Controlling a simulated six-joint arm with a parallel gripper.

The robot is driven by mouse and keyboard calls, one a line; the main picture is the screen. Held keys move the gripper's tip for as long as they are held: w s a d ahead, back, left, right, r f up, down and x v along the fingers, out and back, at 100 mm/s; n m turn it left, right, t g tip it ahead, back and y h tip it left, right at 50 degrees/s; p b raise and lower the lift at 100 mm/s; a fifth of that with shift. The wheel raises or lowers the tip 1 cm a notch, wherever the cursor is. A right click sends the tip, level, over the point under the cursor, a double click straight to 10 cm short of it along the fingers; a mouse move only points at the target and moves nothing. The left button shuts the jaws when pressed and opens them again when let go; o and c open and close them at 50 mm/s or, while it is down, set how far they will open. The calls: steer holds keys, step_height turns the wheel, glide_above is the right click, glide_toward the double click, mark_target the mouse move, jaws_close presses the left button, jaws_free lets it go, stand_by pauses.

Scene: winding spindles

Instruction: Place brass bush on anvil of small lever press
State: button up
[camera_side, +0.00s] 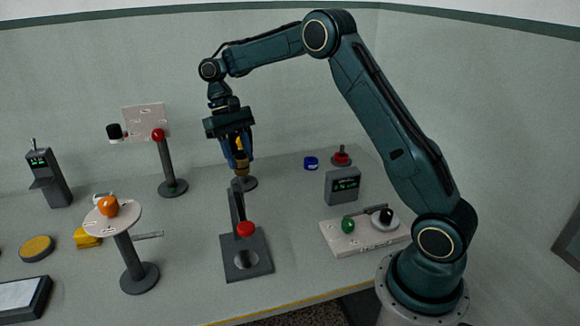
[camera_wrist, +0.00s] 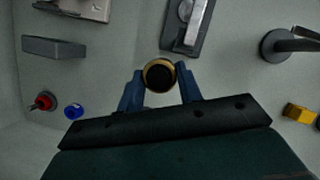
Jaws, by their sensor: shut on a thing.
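In the wrist view the bush (camera_wrist: 159,75) is a brass ring with a dark centre between the blue fingers of my gripper (camera_wrist: 160,84). The press has a dark base, an upright post and a red-knobbed lever. Its anvil (camera_side: 246,260) appears as a pale round disc on the base, with nothing seen on it. Part of the press (camera_wrist: 187,27) also shows in the wrist view, just beyond the bush.
A pale fixture (camera_side: 345,237) with a green knob and a grey display box (camera_side: 342,186) are at right. A post with a panel (camera_side: 147,120) stands behind left. A blue ring (camera_side: 311,163) lies behind right.

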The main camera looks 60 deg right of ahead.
steer(key=shift+w+f+n, duration=0.2)
steer(key=shift+w+n, duration=0.1)
steer(key=shift+w, duration=0.1)
steer(key=s+a+r+m+t+y, duration=0.1)
steer(key=s+a+m, duration=0.1)
steer(key=s+m, duration=0.3)
steer(key=s+a+r+m+t+y, duration=0.1)
steer(key=s+m, duration=0.5)
steer(key=s, duration=0.8)
steer(key=shift+a+r+t+y, duration=0.4)
steer(key=shift+a+r, duration=0.25)
steer(key=shift+a, duration=0.6)
steer(key=shift+w, duration=0.1)
